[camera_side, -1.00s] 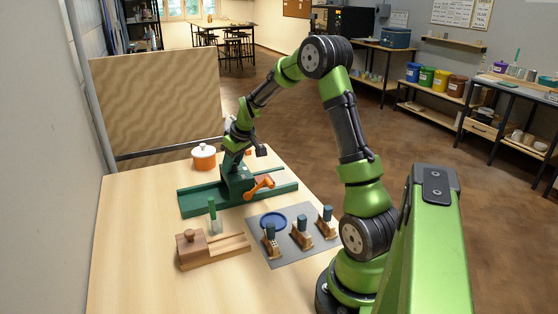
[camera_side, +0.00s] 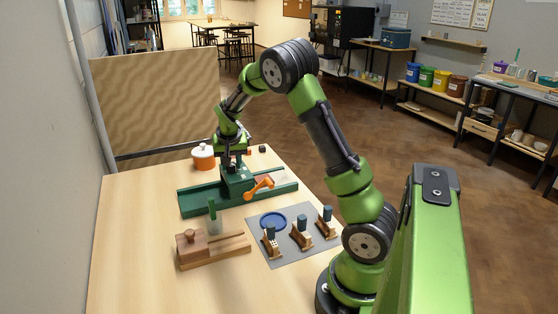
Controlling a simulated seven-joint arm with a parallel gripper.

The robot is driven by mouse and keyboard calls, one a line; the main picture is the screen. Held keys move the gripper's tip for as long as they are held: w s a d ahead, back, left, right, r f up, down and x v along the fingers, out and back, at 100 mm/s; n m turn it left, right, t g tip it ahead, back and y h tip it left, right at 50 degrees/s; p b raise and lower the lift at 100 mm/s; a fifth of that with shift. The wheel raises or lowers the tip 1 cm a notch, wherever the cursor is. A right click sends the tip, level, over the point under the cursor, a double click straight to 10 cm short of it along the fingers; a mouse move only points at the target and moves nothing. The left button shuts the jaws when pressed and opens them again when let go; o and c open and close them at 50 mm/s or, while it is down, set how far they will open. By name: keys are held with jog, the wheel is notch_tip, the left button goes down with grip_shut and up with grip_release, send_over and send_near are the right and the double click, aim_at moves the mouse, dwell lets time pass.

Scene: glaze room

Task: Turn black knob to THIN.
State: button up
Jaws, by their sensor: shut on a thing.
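A green machine (camera_side: 237,184) with a long green tray (camera_side: 197,203) stands at the back of the table. An orange crank handle (camera_side: 262,183) sticks out on its right side. My gripper (camera_side: 236,169) points down at the top of the machine's upright block and is shut on the black knob there. The fingers and wrist largely hide the knob, so its pointer and the THIN mark cannot be read from this view.
An orange pot with a white lid (camera_side: 203,158) stands close behind-left, and a small dark object (camera_side: 262,149) lies behind-right. In front are a wooden block (camera_side: 205,250), a green-handled tool (camera_side: 213,219), and a grey mat (camera_side: 285,252) with a blue dish (camera_side: 272,219) and wooden stands (camera_side: 301,240).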

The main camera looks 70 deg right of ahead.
jog(key=shift+m, duration=0.3)
dwell(0.4)
jog(key=o, duration=1)
jog(key=shift+r, duration=0.1)
jog(key=v, duration=1.6)
jog(key=shift+w+a+r, duration=0.1)
jog(key=shift+a+r, duration=0.1)
jog(key=shift+r, duration=0.15)
